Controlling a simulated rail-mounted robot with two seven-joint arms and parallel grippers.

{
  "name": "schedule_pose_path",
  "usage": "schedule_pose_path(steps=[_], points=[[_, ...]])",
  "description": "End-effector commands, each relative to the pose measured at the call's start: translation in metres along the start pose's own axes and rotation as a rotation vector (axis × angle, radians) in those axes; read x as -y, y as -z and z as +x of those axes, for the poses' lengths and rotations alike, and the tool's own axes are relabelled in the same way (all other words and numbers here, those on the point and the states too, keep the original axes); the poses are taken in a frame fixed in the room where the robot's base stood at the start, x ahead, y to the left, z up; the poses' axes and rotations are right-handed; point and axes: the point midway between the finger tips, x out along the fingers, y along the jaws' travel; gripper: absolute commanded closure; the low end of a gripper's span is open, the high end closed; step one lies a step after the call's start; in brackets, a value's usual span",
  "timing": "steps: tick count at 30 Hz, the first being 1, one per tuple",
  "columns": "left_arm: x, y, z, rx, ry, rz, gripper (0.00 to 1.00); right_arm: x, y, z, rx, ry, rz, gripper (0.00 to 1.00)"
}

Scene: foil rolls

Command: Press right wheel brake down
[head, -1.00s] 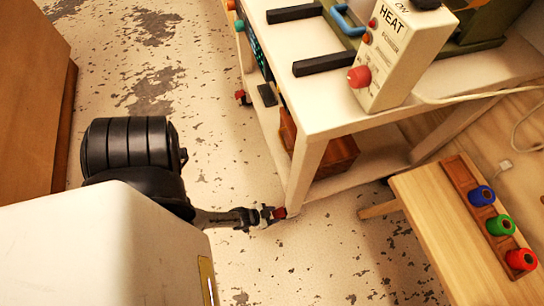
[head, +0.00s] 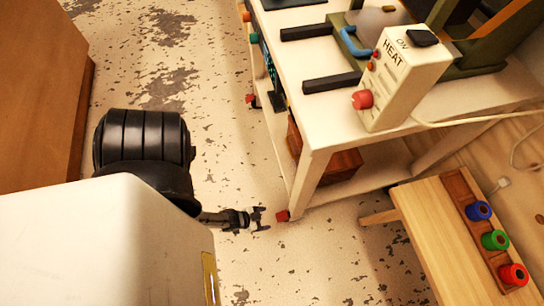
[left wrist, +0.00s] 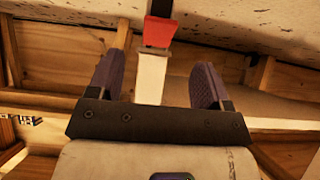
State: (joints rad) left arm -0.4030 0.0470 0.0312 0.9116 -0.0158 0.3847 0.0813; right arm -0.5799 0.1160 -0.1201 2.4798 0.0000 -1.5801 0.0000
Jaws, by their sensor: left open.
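The red wheel brake (head: 283,215) is at the foot of the near leg of the white cart. In the left wrist view the red brake (left wrist: 158,33) shows at the top, with the pale cart leg below it in the picture. My left gripper (head: 261,218) is low near the floor, just left of the brake, with a small gap between them. Its two fingers are spread and empty, one on each side of the brake's line in the left wrist view (left wrist: 160,60). Whether the brake is down cannot be told. My right gripper is not in view.
Another red brake (head: 252,100) is at the cart's farther leg. The cart (head: 318,128) carries a HEAT control box (head: 402,75). A wooden bench (head: 440,235) with red, green and blue rolls stands at the right. Worn floor lies open between the cart and a brown cabinet (head: 40,90).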

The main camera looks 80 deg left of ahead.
Motion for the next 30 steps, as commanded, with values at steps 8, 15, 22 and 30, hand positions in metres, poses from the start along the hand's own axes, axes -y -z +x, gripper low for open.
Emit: schedule_pose_path(steps=[8, 15, 22, 30], points=[[0.000, 0.003, -0.049, 0.000, 0.000, 0.000, 0.28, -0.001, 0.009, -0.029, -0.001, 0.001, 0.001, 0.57], [0.000, 0.001, -0.065, -0.001, 0.000, 0.000, 0.28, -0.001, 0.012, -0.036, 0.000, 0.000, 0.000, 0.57], [0.000, 0.000, -0.067, -0.001, 0.000, 0.000, 0.28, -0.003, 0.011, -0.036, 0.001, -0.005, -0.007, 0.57], [0.000, 0.000, -0.067, -0.001, 0.000, 0.000, 0.28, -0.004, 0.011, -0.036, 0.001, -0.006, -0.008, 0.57]])
